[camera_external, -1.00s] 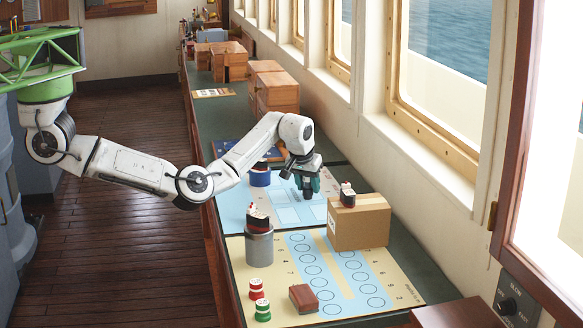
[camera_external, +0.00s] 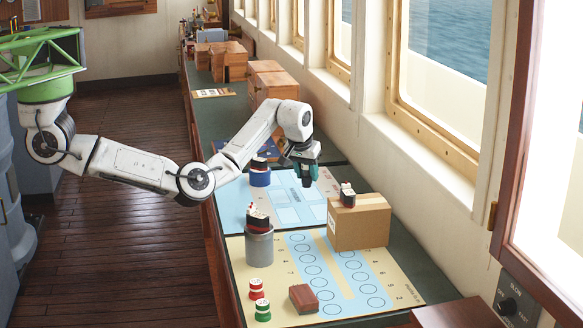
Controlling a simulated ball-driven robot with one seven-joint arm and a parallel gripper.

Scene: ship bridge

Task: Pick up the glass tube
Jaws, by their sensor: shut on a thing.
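My gripper (camera_external: 307,183) is dark, points down and hangs over the light blue board (camera_external: 235,212), behind the cardboard box (camera_external: 362,224). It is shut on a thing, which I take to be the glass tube. The tube itself is too small and clear to make out at this distance, and the fingers hide much of that spot.
A blue container (camera_external: 260,177) stands left of my gripper. A grey can (camera_external: 259,247) with dark-and-red pieces stands in front. The box carries a small dark-and-red piece (camera_external: 347,195). Red and green pieces and a brown block (camera_external: 303,298) lie on the nearer board. Windows line the right.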

